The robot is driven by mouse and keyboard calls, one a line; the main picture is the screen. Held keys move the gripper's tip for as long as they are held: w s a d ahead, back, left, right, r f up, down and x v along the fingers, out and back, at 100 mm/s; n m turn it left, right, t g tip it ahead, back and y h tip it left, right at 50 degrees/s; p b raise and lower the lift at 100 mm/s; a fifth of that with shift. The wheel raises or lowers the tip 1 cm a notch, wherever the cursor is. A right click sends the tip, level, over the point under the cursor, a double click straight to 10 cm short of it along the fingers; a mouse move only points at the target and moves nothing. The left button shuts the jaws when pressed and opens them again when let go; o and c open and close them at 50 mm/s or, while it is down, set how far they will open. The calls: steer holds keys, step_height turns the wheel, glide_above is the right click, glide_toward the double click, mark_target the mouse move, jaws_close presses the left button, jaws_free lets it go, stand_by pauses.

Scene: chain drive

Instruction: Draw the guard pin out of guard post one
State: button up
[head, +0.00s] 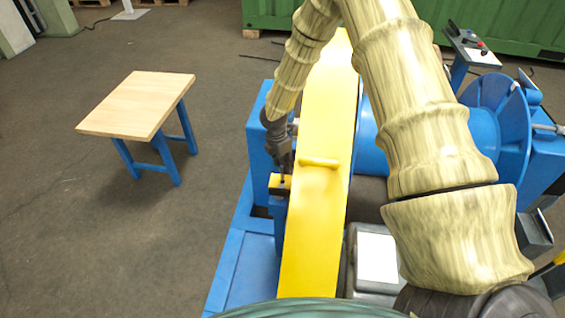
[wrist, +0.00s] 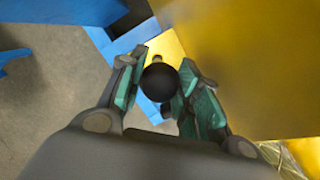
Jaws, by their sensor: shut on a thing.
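My gripper (head: 284,164) points down at the left side of the yellow guard, over a blue post with a yellow bracket on top (head: 279,184). In the wrist view my gripper's teal fingers (wrist: 162,68) are closed on the guard pin, whose round black knob (wrist: 160,82) shows between them. In the head view a thin dark piece of the pin (head: 283,179) shows just under the fingers, at the yellow bracket. How deep the pin sits in the post is hidden.
The long yellow guard (head: 318,220) with its handle (head: 319,163) stands close beside my gripper on the right. A blue drum (head: 368,150) lies beyond it. A wooden-topped table (head: 140,103) stands to the left, with clear floor (head: 60,220) around it.

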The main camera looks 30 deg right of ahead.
steer(key=shift+r+p, duration=1.55)
steer(key=shift+r, duration=0.6)
steer(key=shift+a, duration=0.1)
